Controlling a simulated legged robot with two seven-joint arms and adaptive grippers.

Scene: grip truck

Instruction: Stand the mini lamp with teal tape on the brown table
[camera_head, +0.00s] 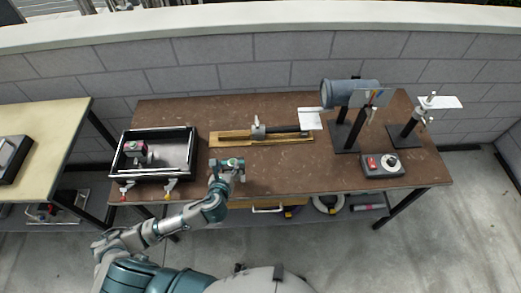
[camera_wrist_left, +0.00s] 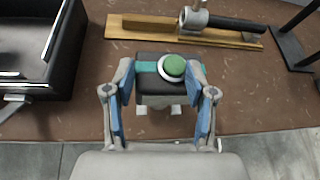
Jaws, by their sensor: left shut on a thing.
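The mini lamp (camera_wrist_left: 150,84) is a small dark box with a teal tape band and a green dome in a white ring on top. In the left wrist view it sits upright between the blue-padded fingers of my left gripper (camera_wrist_left: 163,108), which is shut on it. In the head view my left gripper (camera_head: 229,172) is over the front part of the brown table (camera_head: 300,165), right of the black tray. I cannot tell whether the lamp's base touches the table. My right gripper is not in view.
A black tray (camera_head: 125,162) holding a small box with pink (camera_head: 138,150) stands at left. A wooden board with a clamp (camera_head: 258,132) lies behind the gripper. A grey cylinder on a stand (camera_head: 348,93) and a red-button box (camera_head: 382,165) are at right. Table between is clear.

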